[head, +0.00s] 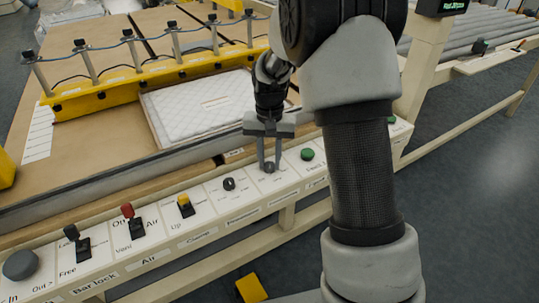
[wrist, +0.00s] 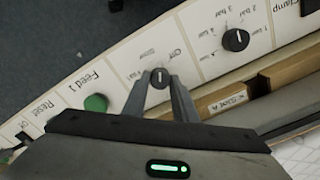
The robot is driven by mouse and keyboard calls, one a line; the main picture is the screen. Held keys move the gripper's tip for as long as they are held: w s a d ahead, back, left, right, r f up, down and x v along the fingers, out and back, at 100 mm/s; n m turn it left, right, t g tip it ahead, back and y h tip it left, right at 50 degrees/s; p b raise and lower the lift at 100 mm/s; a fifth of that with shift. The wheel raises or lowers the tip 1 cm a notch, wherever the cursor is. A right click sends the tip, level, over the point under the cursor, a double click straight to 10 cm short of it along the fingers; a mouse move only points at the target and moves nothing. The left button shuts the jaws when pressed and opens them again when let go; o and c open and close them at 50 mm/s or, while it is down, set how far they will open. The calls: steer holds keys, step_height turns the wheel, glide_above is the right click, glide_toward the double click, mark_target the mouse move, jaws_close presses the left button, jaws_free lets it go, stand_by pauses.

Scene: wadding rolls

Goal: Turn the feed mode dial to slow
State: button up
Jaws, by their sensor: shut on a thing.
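The feed mode dial (wrist: 160,77) is a small dark knob with a white pointer line, on the white control panel. In the wrist view its line stands nearly upright in the picture. My gripper (wrist: 159,84) is shut on the dial, with one finger on each side. In the head view, my gripper (head: 269,163) reaches down to the panel from above. The dial (head: 269,168) shows there between the fingertips, partly covered, and its pointer cannot be made out.
A black pressure dial (head: 229,184) sits left of my gripper, and a green button (head: 307,154) to its right. Yellow (head: 185,205), red (head: 132,219) and black (head: 76,242) levers stand further left. A white quilted pad (head: 205,105) lies behind the panel, below a yellow bar (head: 150,73).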

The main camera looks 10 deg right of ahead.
mark_target(270, 164)
steer(key=n+p, duration=0.2)
steer(key=n, duration=0.3)
steer(key=shift+n, duration=0.3)
stand_by(0.4)
steer(key=o, duration=1)
steer(key=shift+o, duration=0.2)
step_height(270, 164, up, 17)
steer(key=p, duration=0.3)
steer(key=shift+r+p, duration=0.2)
steer(key=shift+p, duration=0.15)
